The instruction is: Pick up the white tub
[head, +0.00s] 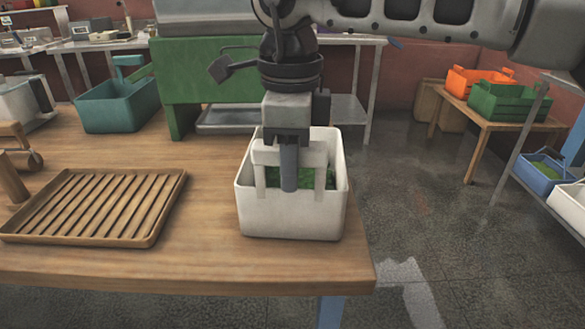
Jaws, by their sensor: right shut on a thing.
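The white tub (292,220) stands upright near the right front corner of the wooden table (200,262). It has green contents and a raised white handle frame across it. My right gripper (289,178) comes down from above over the tub, with its fingers at the handle and partly inside the opening. It is shut on the tub's handle. I cannot tell whether the tub's base touches the table or is just clear of it. My left gripper is not in view.
A slatted wooden tray (150,238) lies left of the tub. A teal tub (117,106) and a green panel stand (205,85) are behind. Orange (470,82) and green crates (505,103) sit on a side table. Open floor lies to the right.

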